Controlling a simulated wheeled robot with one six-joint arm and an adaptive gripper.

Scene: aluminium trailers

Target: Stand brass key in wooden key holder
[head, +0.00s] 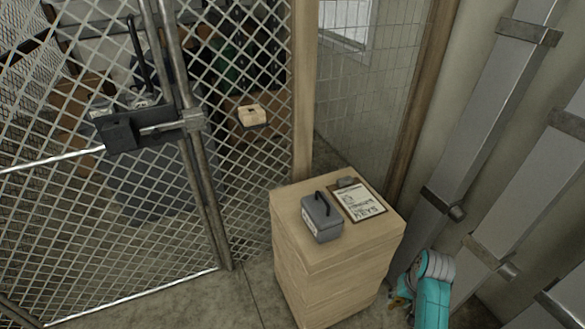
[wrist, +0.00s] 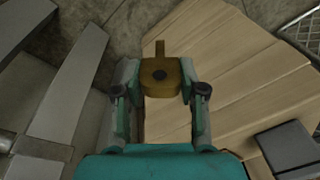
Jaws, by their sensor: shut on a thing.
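The brass key (wrist: 160,48) is in my gripper (wrist: 161,80). Its round, broad bow with a dark hole lies between the two fingers, and its narrow shaft points up in the wrist view. In the head view my gripper (head: 400,298) is low, beside the right side of the wooden cabinet, with a small brass-coloured patch at its tip. The wooden key holder (head: 252,115) appears as a small pale block with a dark spot on top, on a dark ledge at the mesh fence. It is well away from my gripper, up and left, and is not seen in the wrist view.
The wooden cabinet (head: 300,285) carries a grey box with a handle (head: 322,220) and a clipboard (head: 362,203). The mesh gate (head: 90,220) with a dark latch (head: 120,134) stands at left. Grey metal beams (head: 480,120) lean along the right wall.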

